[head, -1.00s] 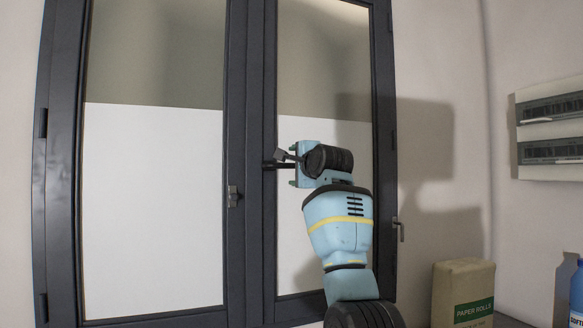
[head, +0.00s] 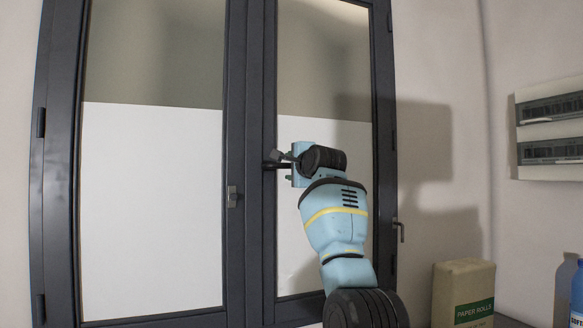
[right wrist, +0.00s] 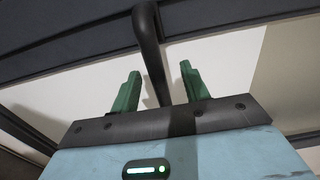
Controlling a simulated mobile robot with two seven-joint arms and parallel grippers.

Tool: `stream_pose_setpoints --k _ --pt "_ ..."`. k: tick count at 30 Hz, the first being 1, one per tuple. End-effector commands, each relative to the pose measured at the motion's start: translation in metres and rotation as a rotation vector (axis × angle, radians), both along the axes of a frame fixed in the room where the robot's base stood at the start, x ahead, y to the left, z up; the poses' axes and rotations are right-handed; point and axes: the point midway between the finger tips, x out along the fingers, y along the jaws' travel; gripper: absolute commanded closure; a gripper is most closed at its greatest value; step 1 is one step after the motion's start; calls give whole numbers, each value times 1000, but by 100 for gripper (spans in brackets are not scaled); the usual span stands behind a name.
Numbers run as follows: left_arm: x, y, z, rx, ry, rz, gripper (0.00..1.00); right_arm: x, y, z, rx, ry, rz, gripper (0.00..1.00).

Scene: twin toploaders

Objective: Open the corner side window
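The window (head: 236,70) has a dark frame and two tall glazed leaves, both looking closed in the head view. A dark handle (head: 270,166) sticks out from the right leaf's inner upright. It also shows in the right wrist view (right wrist: 150,45), as a curved dark bar reaching down between the two green fingers. My right gripper (head: 284,160) is at this handle. The right gripper's fingers (right wrist: 158,85) are apart, with gaps visible on both sides of the bar, so it is not clamped. My left gripper is not in view.
A second small handle (head: 401,230) is on the right edge of the frame. A small latch (head: 232,196) is on the middle upright. A paper rolls bag (head: 462,290) and a blue bottle (head: 577,295) stand at lower right. A wall panel (head: 550,135) hangs at right.

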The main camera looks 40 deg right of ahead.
Motion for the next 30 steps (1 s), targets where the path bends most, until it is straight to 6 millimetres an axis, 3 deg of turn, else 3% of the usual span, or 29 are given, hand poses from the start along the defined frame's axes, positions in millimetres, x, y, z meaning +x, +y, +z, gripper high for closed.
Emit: stream_pose_setpoints --k 1,10,30 --pt "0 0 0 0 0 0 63 0 0 0 0 0 0 61" --pt "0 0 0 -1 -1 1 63 0 0 0 0 0 0 100" --pt "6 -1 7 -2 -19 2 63 -26 4 0 -1 0 -1 100"
